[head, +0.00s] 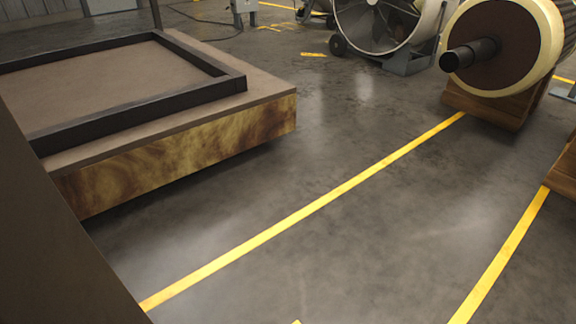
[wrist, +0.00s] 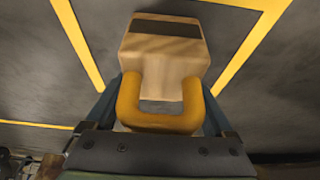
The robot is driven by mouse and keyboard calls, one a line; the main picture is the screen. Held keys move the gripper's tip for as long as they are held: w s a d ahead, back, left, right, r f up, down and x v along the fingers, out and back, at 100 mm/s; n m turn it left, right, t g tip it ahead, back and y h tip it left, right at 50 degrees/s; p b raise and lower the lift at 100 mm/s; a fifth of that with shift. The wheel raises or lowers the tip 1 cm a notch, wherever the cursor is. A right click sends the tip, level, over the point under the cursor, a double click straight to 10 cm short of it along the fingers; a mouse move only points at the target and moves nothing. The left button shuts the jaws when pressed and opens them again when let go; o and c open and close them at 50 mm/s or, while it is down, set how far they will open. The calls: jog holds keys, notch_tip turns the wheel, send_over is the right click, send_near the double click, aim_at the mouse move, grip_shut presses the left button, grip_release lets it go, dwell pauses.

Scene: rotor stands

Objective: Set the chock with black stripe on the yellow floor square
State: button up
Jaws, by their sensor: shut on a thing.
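The chock with black stripe (wrist: 163,50) is a pale wooden block with a dark band near its far end and a yellow U-shaped handle (wrist: 160,122). My gripper (wrist: 160,100) is shut on it, with a finger on each side of the handle. In the wrist view, yellow floor lines (wrist: 258,55) run on the left and right of the chock, with bare grey floor between them. I cannot tell whether the chock touches the floor. In the head view, yellow lines (head: 300,214) cross the floor, but the gripper and the chock's body are not visible.
A low platform with a dark raised frame (head: 140,112) stands at left in the head view. A large spool-like rotor (head: 500,45) on a wooden stand (head: 487,105) is at upper right, beside a drum fan (head: 378,22). The floor between is clear.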

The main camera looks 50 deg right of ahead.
jog(key=shift+f, duration=0.1)
jog(key=o, duration=1.5)
jog(key=p+v, duration=0.9)
jog(key=v, duration=0.3)
jog(key=shift+s+a, duration=0.1)
